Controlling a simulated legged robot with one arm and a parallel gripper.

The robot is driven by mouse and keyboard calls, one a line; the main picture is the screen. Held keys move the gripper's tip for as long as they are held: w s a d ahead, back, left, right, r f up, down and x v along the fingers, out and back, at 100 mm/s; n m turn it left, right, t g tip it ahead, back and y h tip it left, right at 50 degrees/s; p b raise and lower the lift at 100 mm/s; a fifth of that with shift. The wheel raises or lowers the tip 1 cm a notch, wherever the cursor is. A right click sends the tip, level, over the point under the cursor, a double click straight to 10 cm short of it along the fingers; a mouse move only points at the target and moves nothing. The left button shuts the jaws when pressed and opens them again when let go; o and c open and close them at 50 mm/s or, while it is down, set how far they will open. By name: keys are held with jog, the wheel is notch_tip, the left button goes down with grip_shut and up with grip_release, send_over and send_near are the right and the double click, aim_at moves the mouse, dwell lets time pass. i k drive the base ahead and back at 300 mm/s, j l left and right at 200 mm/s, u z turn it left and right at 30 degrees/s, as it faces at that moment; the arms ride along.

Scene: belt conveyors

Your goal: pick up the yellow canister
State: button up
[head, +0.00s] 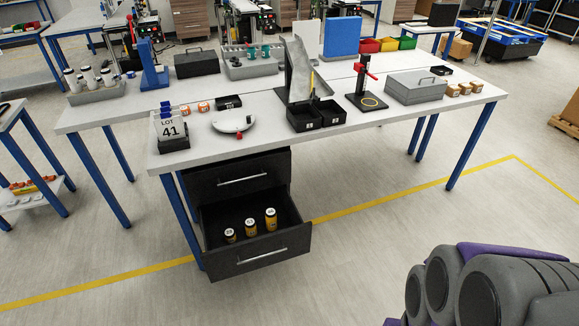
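Three small yellow canisters with dark lids and light tops stand upright in a row inside the open lower drawer (232,265) under the workbench. The left canister (231,236) looks smallest, the middle canister (250,228) is between, and the right canister (271,220) looks tallest. The drawer is black with a silver handle and is pulled out toward me. Its front panel hides part of the canisters' lower ends. Grey and purple links of my arm fill the lower right corner, well to the right of the drawer. My gripper itself is not visible.
The upper drawer (225,182) above is black and sits partly over the open one. The white workbench (370,140) holds a LOT 41 sign (171,130), black bins (318,117), a grey box (416,88) and tools. Blue table legs flank the drawers. The floor in front is clear.

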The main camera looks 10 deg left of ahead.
aim_at(251, 223)
jog(key=i+l+u, duration=0.1)
jog(key=l+u, duration=0.3)
jog(key=i+l+u, duration=0.1)
jog(key=u, duration=0.25)
jog(key=l+u, duration=0.75)
